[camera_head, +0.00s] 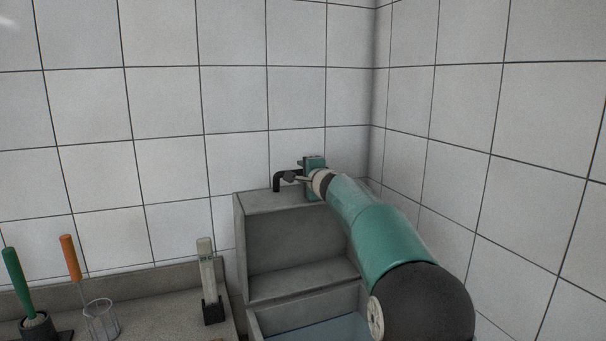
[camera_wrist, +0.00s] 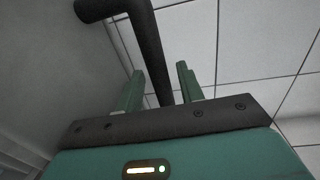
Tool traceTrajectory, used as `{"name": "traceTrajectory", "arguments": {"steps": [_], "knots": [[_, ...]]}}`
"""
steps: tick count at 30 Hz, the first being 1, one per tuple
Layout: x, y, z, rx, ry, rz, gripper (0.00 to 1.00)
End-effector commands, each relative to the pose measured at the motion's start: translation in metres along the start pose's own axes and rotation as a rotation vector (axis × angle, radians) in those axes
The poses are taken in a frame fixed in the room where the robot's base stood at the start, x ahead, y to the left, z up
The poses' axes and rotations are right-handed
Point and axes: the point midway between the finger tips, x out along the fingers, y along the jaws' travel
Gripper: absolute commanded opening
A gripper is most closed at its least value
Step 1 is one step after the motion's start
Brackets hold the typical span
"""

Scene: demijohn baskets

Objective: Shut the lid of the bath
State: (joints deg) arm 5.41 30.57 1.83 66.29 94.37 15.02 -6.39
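The grey bath (camera_head: 258,328) stands at the bottom centre, with bluish water (camera_head: 325,330) in it. Its hollow grey lid (camera_head: 300,240) is raised upright behind the opening. A bent black handle (camera_head: 278,181) sticks out at the lid's top edge. My gripper (camera_head: 297,178) is at this handle, its tips partly hidden in the head view. In the wrist view my gripper (camera_wrist: 160,88) has its two green fingers apart, and the black handle bar (camera_wrist: 152,50) shows between them with gaps on both sides. I cannot tell how deep the bar sits between the fingers.
On the grey bench (camera_head: 150,310) at the left stand a green-handled tool (camera_head: 17,280), an orange-handled tool (camera_head: 70,257), a clear beaker (camera_head: 101,318) and a pale upright piece in a black holder (camera_head: 207,275). Tiled walls (camera_head: 160,100) close the corner behind and at the right.

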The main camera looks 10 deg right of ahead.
Motion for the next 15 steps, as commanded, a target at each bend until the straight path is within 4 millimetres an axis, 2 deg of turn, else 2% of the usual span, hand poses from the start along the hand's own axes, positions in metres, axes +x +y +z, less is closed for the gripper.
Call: {"name": "traceTrajectory", "arguments": {"steps": [9,15], "knots": [[0.0023,-0.0001,0.0006,-0.001,0.000,0.000,0.36],[0.0022,-0.0001,0.0006,-0.001,0.000,0.000,0.00]]}}
